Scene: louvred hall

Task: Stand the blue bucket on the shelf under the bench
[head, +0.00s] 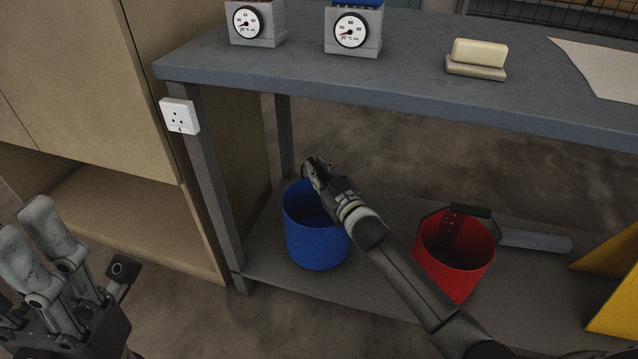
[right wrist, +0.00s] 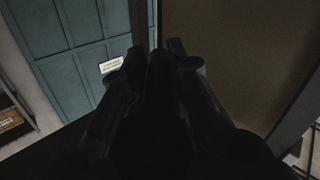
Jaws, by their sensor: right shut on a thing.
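The blue bucket (head: 316,245) is upright under the bench (head: 400,98), over the left part of the low shelf (head: 380,292). Its base looks to be at the shelf's surface, but I cannot tell if it bears on it. My right gripper (head: 316,172) is at the bucket's top and is shut on it, probably at the handle, which the fingers mostly hide. In the right wrist view my fingers (right wrist: 160,75) are dark and the bucket cannot be made out. My left gripper (head: 85,240) is at the lower left, open and empty, away from the bench.
A red bucket (head: 455,262) stands on the shelf to the right, close to my right forearm. A grey cylinder (head: 535,241) and a yellow object (head: 615,290) lie further right. The bench leg (head: 212,190) with a white socket (head: 179,116) is left of the blue bucket. Gauges (head: 353,32) stand on top.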

